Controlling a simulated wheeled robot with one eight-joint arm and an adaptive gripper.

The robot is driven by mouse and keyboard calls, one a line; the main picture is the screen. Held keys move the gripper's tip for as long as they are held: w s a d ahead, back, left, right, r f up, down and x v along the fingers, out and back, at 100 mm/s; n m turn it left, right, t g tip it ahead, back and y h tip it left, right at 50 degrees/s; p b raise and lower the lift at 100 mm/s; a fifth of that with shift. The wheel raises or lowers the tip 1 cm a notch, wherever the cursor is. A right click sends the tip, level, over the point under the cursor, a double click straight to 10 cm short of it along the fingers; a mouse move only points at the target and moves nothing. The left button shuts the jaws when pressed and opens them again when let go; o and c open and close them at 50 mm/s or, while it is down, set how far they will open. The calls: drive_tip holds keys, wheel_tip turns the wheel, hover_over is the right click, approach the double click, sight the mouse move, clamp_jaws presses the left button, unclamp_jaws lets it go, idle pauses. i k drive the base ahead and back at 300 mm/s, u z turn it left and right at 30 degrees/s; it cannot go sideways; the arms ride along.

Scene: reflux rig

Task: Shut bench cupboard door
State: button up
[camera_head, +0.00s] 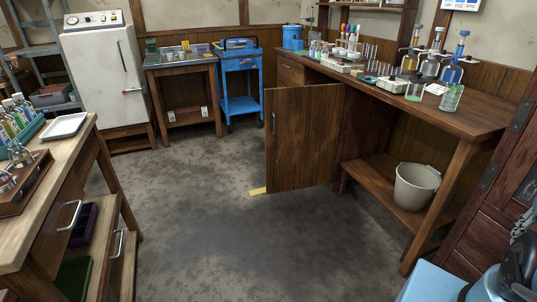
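The bench cupboard door (303,145) is a dark brown wooden panel. It stands wide open, swung out from the front of the long bench (450,112) over the floor. Its upright metal handle (274,123) is near the left edge of the panel. The cupboard's inside is mostly hidden behind the door. A dark part at the lower right edge appears to be my gripper (520,262), cut off by the frame. It is well apart from the door, and its fingers cannot be made out clearly.
A grey bucket (415,187) stands on the bench's low shelf. Glassware crowds the bench top. A wooden table (77,135) with partly open drawers is at left. A blue trolley (240,80) and white fridge (105,75) stand behind.

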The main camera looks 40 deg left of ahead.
sight(303, 123)
drive_tip(key=u, duration=1.6)
